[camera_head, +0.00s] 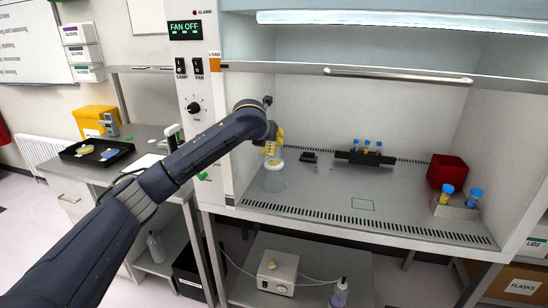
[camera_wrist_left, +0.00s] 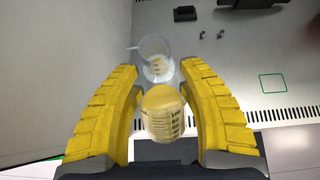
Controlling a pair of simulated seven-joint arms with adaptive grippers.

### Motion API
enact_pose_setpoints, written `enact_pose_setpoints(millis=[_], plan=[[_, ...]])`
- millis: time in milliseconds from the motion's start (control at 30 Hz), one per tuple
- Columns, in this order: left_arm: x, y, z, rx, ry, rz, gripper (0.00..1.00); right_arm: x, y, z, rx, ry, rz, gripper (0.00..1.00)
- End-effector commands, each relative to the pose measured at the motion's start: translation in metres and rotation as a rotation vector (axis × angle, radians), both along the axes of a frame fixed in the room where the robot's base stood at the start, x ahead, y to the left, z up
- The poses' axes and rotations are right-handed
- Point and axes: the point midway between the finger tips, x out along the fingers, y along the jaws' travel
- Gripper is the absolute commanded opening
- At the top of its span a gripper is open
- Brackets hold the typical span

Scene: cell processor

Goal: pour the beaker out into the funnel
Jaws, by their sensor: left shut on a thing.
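My left gripper (camera_head: 272,143) has yellow fingers and is inside the hood near its left side. In the left wrist view its fingers (camera_wrist_left: 166,100) are closed around the beaker. The beaker (camera_wrist_left: 166,118) is clear with graduation marks and holds yellow contents; the head view shows only a little of it. A clear glass vessel (camera_head: 273,180) stands on the hood floor below the gripper. In the left wrist view, a clear round rim, seemingly the funnel (camera_wrist_left: 156,48), shows just beyond the beaker. I cannot tell whether they touch. My right gripper is not in view.
A dark rack (camera_head: 365,158) with blue-capped tubes stands at the back of the hood. A red bin (camera_head: 447,171) and a holder (camera_head: 455,208) with blue-capped tubes are at right. A green outlined square (camera_head: 363,205) marks clear floor. The sash edge (camera_head: 400,75) hangs above the opening.

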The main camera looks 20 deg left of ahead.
Motion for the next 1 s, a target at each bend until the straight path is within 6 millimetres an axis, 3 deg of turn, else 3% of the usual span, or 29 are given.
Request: enact_pose_setpoints(millis=[1000], plan=[[0.042,0.005,0.005,-0.004,0.029,0.0,0.0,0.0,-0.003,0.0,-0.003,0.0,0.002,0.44]])
